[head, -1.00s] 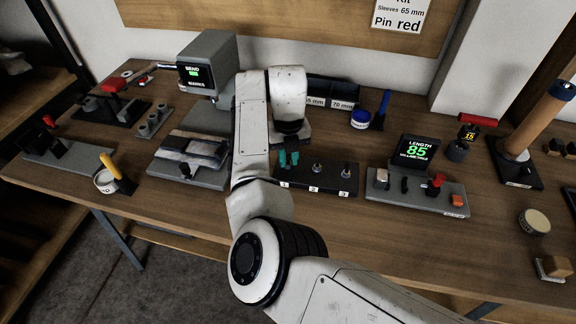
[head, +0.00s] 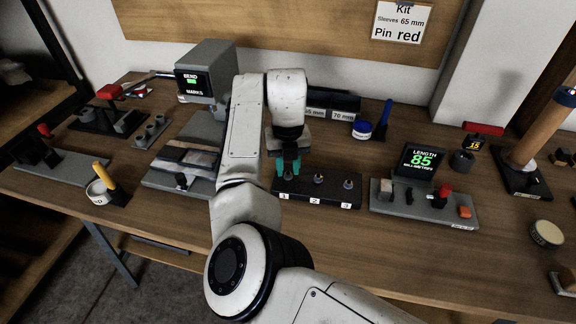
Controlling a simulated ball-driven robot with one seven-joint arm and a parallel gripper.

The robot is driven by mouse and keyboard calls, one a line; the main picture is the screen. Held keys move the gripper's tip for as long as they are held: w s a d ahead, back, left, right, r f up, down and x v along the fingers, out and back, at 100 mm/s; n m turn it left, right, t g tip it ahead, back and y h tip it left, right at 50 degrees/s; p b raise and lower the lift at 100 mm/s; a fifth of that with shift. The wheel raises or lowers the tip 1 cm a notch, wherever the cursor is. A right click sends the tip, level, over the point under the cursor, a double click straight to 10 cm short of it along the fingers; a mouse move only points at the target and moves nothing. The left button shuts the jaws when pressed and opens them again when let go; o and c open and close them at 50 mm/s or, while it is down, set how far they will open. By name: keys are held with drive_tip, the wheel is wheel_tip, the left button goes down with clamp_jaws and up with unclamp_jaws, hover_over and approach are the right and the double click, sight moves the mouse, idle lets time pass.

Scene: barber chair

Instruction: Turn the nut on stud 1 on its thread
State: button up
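A black block (head: 333,198) with three studs in a row stands on the bench, labelled 1, 2 and 3 from left to right. My gripper (head: 288,170) points down over its left end, at stud 1. Its two teal fingers stand apart with a visible gap. Stud 1 and its nut are hidden or too small to make out between the fingers, so I cannot tell whether the fingers touch the nut. Stud 2 (head: 318,179) shows a small orange-brown spot. Stud 3 (head: 348,184) looks grey.
A grey fixture (head: 422,202) with a display reading LENGTH 85 stands right of the block. A bending machine (head: 206,72) stands at the back left. Bare bench lies in front of the block.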

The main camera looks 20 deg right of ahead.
sight(288, 173)
drive_tip(key=shift+o, duration=1.3)
drive_tip(key=shift+f, duration=0.1)
wheel_tip(288, 173, up, 11)
drive_tip(key=shift+f, duration=0.1)
